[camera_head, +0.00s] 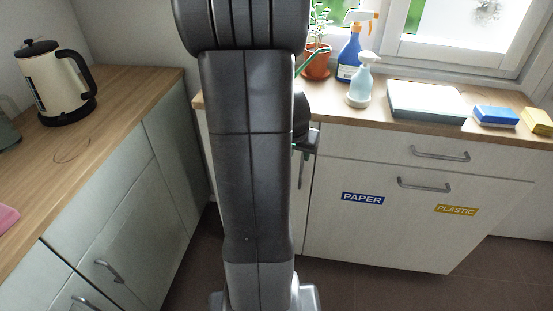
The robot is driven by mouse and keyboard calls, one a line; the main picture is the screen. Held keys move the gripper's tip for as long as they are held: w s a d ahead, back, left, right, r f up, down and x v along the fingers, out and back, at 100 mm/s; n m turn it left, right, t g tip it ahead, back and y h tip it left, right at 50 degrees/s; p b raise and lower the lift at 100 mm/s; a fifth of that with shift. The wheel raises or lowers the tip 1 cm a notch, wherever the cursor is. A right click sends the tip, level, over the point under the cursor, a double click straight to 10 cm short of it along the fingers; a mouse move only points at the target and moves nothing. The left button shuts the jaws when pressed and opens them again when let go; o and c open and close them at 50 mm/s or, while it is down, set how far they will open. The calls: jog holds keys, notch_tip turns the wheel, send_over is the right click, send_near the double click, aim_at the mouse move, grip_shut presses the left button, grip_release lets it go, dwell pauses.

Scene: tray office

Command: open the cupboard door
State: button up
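A pale cupboard (380,235) stands under the wooden counter at the right. Its wide front has a grey bar handle (425,185) and the labels PAPER and PLASTIC. A drawer front (440,152) with its own bar handle is above it. A narrower front, mostly hidden behind my arm, lies to the left of this one, with what looks like a thin upright handle (300,172). My gripper (304,148) shows only partly, at the right edge of my arm near that narrower front. Its fingers are mostly hidden, so I cannot tell whether it is open or touching the handle.
More pale fronts with bar handles (108,270) are at the left, under a counter with a kettle (58,85). On the right counter stand a potted plant (317,64), spray bottle (353,55), soap bottle (360,85), pale box (426,100) and sponges (495,116). Some dark floor is clear.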

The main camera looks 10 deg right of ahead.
aim_at(301, 169)
jog(key=b+x, duration=0.3)
jog(key=x, duration=1.1)
jog(key=shift+w+b, duration=0.2)
jog(key=shift+b, duration=0.1)
jog(key=shift+r, duration=0.1)
jog(key=shift+c, duration=0.4)
grip_shut()
